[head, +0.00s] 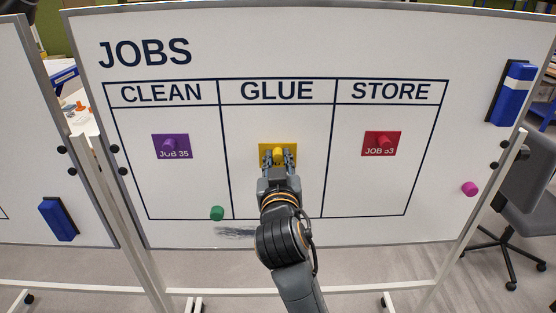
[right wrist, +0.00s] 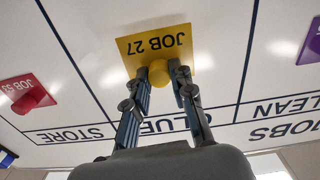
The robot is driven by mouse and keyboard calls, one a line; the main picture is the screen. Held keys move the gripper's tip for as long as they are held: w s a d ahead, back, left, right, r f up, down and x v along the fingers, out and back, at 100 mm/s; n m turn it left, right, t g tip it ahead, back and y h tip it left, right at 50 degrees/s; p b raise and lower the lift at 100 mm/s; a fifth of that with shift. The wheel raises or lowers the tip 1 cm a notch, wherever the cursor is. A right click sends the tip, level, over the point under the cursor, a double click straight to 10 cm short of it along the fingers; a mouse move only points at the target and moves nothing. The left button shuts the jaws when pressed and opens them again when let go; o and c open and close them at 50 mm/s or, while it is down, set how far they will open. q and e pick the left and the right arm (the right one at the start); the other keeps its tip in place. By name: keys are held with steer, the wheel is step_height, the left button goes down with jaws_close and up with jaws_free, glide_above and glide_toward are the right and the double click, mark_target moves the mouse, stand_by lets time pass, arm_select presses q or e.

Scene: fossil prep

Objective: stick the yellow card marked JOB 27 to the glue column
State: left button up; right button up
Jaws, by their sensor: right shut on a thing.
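The yellow card marked JOB 27 (head: 264,149) is in the GLUE column (head: 306,185) of the whiteboard. It also shows upside down in the right wrist view (right wrist: 153,45). A round yellow magnet (right wrist: 159,74) sits at its edge nearest my fingers. My right gripper (head: 278,160) is shut on that magnet, one finger on each side; it also shows in the right wrist view (right wrist: 160,70). The card is parallel to the board; whether it touches cannot be told for sure. In the head view, my right gripper hides its lower middle. My left gripper is out of view.
A purple JOB 35 card (head: 171,147) is in the CLEAN column and a red card (head: 381,144) in STORE. A green magnet (head: 217,213) and a pink magnet (head: 469,189) are on the board. A blue eraser (head: 512,93) is at upper right. The lower GLUE area beside my arm is bare.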

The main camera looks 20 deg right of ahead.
steer(key=shift+w+d, duration=0.15)
steer(key=shift+w, duration=0.55)
stand_by(0.4)
steer(key=o, duration=0.9)
steer(key=shift+s, duration=0.1)
